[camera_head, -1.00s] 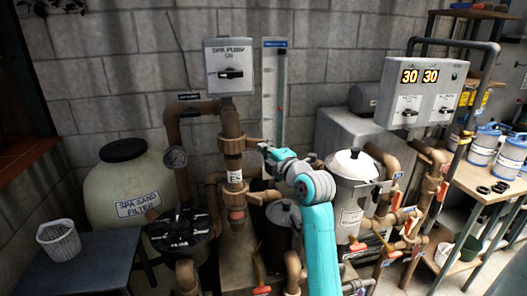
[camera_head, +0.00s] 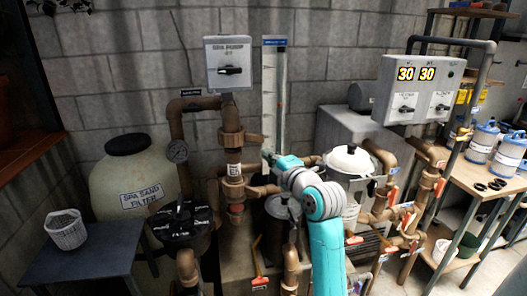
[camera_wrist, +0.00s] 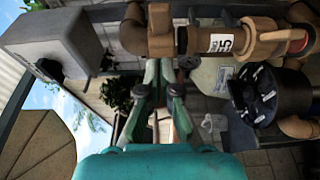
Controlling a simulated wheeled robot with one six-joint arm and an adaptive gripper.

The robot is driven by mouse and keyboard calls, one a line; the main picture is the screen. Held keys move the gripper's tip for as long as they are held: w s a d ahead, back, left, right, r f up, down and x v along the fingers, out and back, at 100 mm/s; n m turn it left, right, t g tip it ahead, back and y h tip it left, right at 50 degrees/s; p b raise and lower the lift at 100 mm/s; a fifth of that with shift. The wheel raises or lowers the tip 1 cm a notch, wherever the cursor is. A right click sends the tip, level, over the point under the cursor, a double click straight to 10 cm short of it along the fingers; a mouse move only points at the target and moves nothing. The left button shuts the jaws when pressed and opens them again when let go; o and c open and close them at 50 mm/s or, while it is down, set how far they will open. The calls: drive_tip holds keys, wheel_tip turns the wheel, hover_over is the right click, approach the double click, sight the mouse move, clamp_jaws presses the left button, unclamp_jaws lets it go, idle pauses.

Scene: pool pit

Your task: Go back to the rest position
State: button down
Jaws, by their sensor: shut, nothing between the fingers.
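My gripper (camera_head: 267,156) is in the middle of the head view, at the end of my teal arm, in front of the clear gauge tube (camera_head: 274,100) on the wall. In the wrist view my gripper (camera_wrist: 160,90) has its fingers close together, with nothing seen held. It is apart from the brown pipe (camera_wrist: 205,40) and the grey spa pump box (camera_wrist: 55,40) there. In the head view the spa pump box (camera_head: 228,62) hangs on the wall to the upper left of my gripper.
Brown pipes (camera_head: 232,145) stand just left of my gripper. A black-lidded strainer (camera_head: 183,225) and the sand filter tank (camera_head: 130,175) are farther left. A white-lidded pot (camera_head: 348,162) stands right of my arm. A table (camera_head: 85,262) bears a basket (camera_head: 67,230).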

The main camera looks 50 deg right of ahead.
drive_tip(key=v, duration=0.5)
drive_tip(key=s+a+f+m+g+y, duration=0.1)
drive_tip(key=s+a+f+m, duration=0.4)
drive_tip(key=a+f, duration=0.55)
drive_tip(key=s+a+f+m, duration=0.45)
drive_tip(key=a+f, duration=0.25)
drive_tip(key=f, duration=0.7)
drive_tip(key=s+a+f+m+y, duration=0.1)
drive_tip(key=s+a, duration=0.3)
drive_tip(key=s, duration=0.5)
drive_tip(key=s+a+f+m+g+y, duration=0.1)
drive_tip(key=s+a, duration=0.3)
drive_tip(key=s, duration=0.5)
drive_tip(key=s+a+f+m+y, duration=0.2)
drive_tip(key=s+a+m, duration=0.1)
drive_tip(key=s, duration=0.7)
drive_tip(key=shift+a, duration=0.75)
